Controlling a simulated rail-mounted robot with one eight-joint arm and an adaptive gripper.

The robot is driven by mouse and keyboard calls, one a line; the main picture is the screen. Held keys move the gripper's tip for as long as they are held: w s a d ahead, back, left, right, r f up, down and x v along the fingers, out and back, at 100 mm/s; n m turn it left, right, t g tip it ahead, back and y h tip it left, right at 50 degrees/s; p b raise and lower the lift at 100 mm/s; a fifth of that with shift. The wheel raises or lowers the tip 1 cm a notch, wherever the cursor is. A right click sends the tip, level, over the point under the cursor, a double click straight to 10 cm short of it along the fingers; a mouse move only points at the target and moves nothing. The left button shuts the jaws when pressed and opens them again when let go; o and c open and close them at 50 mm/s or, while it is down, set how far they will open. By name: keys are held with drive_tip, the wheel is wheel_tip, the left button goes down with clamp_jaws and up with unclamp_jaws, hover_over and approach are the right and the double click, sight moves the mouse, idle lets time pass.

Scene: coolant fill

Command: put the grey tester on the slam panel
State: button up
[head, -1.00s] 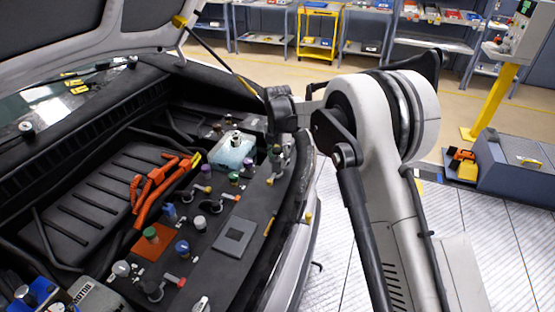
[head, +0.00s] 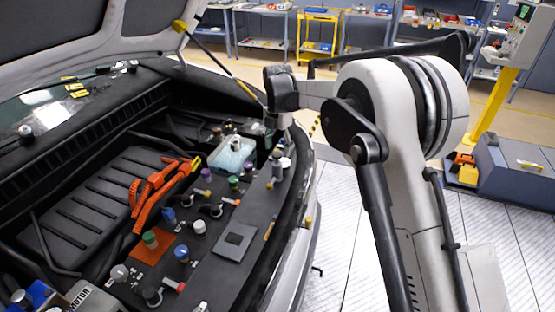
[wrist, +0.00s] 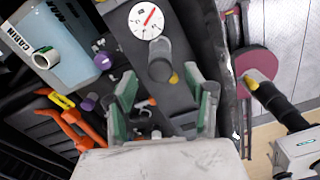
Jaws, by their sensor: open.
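A grey upright cylinder (head: 277,168), which looks like the grey tester, stands at the far end of the dark slam panel (head: 254,212). In the wrist view the grey cylinder (wrist: 160,65) stands just beyond and between my fingertips, next to a white round dial with a red needle (wrist: 147,20). I cannot tell whether the dial belongs to it. My gripper (wrist: 168,90) is open, its green-padded fingers apart and empty. In the head view my gripper (head: 282,125) is small and partly hidden, above the far end of the panel. A square grey pad (head: 236,241) lies on the panel nearer the camera.
A pale blue coolant tank (head: 233,155), orange cables (head: 155,190) and several coloured caps and fittings crowd the engine bay left of the panel. The raised hood (head: 80,40) overhangs the bay. A small yellow-orange stick (head: 270,228) lies near the panel's right edge.

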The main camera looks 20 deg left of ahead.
drive_tip(key=shift+r, duration=2.4)
drive_tip(key=s+d+r+m+t, duration=0.1)
drive_tip(key=s+d+r+m, duration=0.35)
drive_tip(key=d, duration=0.45)
drive_tip(key=s+d+r+m+t+y, duration=0.1)
drive_tip(key=s+d+r+m, duration=0.4)
drive_tip(key=d, duration=0.4)
drive_tip(key=s+d+r+m+t, duration=0.1)
drive_tip(key=s+d+r+m, duration=0.2)
drive_tip(key=d+r+m, duration=0.5)
drive_tip(key=s+d+f+m+t, duration=0.1)
drive_tip(key=s+d+f+m, duration=0.2)
drive_tip(key=s+d+m, duration=0.2)
drive_tip(key=s+d+f+m+t, duration=0.1)
drive_tip(key=s+d+m, duration=0.4)
drive_tip(key=s, duration=0.6)
drive_tip(key=s+d+f+m+t+h, duration=0.1)
drive_tip(key=s+d+f+m, duration=0.3)
drive_tip(key=s+d, duration=0.4)
drive_tip(key=shift+d+f+m+t, duration=0.25)
drive_tip(key=shift+f+m+t, duration=0.15)
drive_tip(key=shift+t, duration=0.2)
